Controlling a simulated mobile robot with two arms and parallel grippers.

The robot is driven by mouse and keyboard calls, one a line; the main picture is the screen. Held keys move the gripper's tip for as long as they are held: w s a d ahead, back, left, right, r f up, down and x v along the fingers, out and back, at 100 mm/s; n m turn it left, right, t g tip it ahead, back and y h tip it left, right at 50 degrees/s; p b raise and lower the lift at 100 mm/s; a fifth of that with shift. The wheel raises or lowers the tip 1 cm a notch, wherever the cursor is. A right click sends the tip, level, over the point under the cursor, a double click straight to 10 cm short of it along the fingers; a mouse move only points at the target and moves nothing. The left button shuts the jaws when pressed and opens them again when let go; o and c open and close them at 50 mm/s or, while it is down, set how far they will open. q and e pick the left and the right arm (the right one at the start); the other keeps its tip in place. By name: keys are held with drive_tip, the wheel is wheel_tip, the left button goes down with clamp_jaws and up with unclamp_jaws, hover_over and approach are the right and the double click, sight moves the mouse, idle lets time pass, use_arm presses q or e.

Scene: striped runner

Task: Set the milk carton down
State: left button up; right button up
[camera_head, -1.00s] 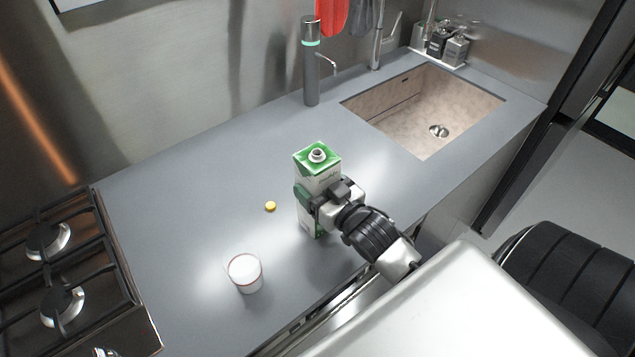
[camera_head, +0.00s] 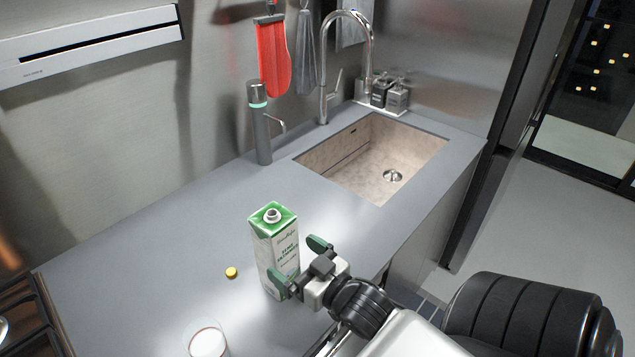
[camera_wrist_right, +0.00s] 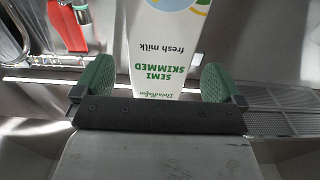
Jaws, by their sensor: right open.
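The milk carton (camera_head: 275,248), white with a green top and an open spout, stands upright on the grey counter (camera_head: 160,240). My right gripper (camera_head: 299,264) is open, just right of and in front of the carton. In the right wrist view, the carton (camera_wrist_right: 165,45) shows upside down beyond and between the spread green finger pads of the right gripper (camera_wrist_right: 155,82). A small yellow cap (camera_head: 231,272) lies on the counter left of the carton. My left gripper is not in view.
A glass of milk (camera_head: 208,342) stands at the bottom edge of the head view. The stove (camera_head: 35,325) is at the lower left. The sink (camera_head: 330,152) and a dark cylindrical dispenser (camera_head: 260,135) are behind. The counter left of the carton is mostly clear.

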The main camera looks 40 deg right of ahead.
drive_tip(key=s+b, duration=0.1)
drive_tip(key=s, duration=0.5)
drive_tip(key=shift+s+d, duration=0.15)
drive_tip(key=shift+d, duration=0.1)
